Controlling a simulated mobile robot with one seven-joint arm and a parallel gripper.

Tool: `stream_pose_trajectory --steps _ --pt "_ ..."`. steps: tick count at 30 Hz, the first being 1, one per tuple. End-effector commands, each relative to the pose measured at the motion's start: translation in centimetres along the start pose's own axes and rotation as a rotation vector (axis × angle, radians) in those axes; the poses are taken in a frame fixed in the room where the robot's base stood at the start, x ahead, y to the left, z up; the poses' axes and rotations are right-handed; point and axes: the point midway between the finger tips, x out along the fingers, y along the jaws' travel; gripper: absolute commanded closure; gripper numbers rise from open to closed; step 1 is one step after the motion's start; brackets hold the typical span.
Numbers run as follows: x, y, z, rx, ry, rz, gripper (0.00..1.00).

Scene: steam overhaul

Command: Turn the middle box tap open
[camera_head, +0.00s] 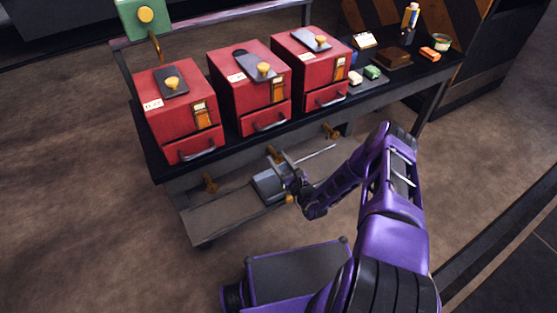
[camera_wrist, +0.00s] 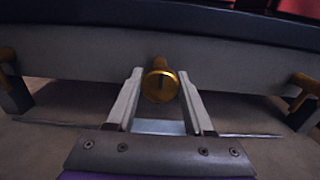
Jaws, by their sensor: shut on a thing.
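The middle brass tap (camera_head: 273,153) sticks out from the cart's front rail, below the middle red box (camera_head: 247,90). In the wrist view the tap (camera_wrist: 159,86) shows its round end face, with a dark upright mark on it. My gripper (camera_wrist: 160,74) has one finger on each side of the tap and is shut on it. In the head view my gripper (camera_head: 283,163) reaches the rail from the front and partly covers the area around the tap. How far the tap is turned cannot be told.
The left tap (camera_head: 209,184) and right tap (camera_head: 331,131) stand on the same rail, to either side. The left red box (camera_head: 177,112) and right red box (camera_head: 311,67) flank the middle one. A lower shelf (camera_head: 225,215) lies beneath. Small items, including a brown block (camera_head: 393,58), lie at the right end.

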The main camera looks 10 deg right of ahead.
Motion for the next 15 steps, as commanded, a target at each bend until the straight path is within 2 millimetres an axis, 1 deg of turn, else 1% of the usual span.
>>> stream_pose_trajectory --steps 1,2,3,10,15 --pt "-0.02 0.02 -0.02 0.0 0.0 0.0 0.93" --pt "-0.03 0.02 -0.02 0.0 0.0 0.0 0.98" --pt "-0.03 0.02 -0.02 0.0 0.0 0.0 1.0" --pt "-0.04 0.03 -0.01 -0.021 0.001 0.0 1.0" --pt "-0.04 0.04 0.0 -0.089 0.001 0.0 1.0"
